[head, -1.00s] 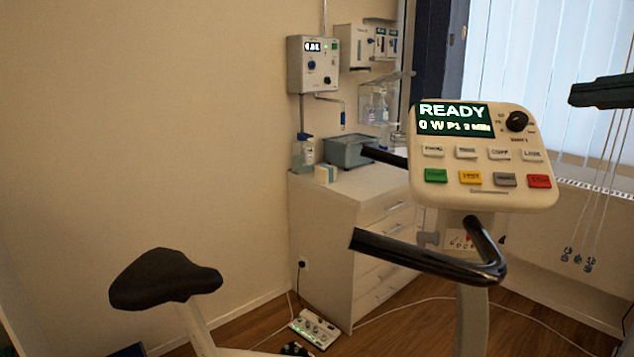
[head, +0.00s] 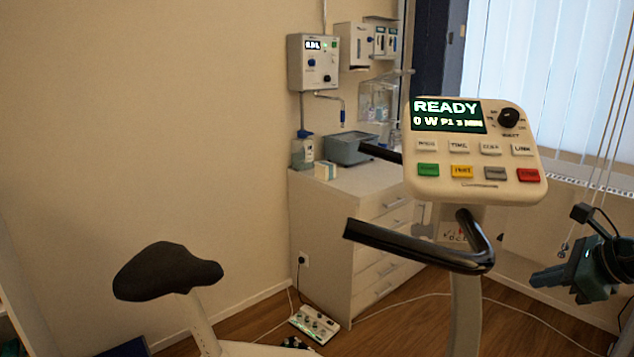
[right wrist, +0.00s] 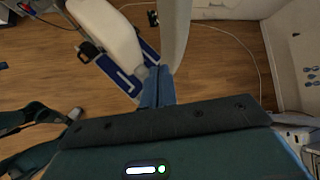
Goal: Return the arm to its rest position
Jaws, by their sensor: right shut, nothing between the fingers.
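My right gripper (head: 540,277) is at the right edge of the head view, low beside the exercise bike and apart from its console. It points left, with its dark teal wrist behind it. In the right wrist view its fingers (right wrist: 157,88) are together with nothing between them, above the floor and the bike's base. My left gripper is in neither view.
The bike's console (head: 475,152) reads READY, above black handlebars (head: 420,248). Its saddle (head: 166,272) is at lower left. A drawer cabinet (head: 330,225) stands behind. A control box (head: 314,325) and cables lie on the wooden floor.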

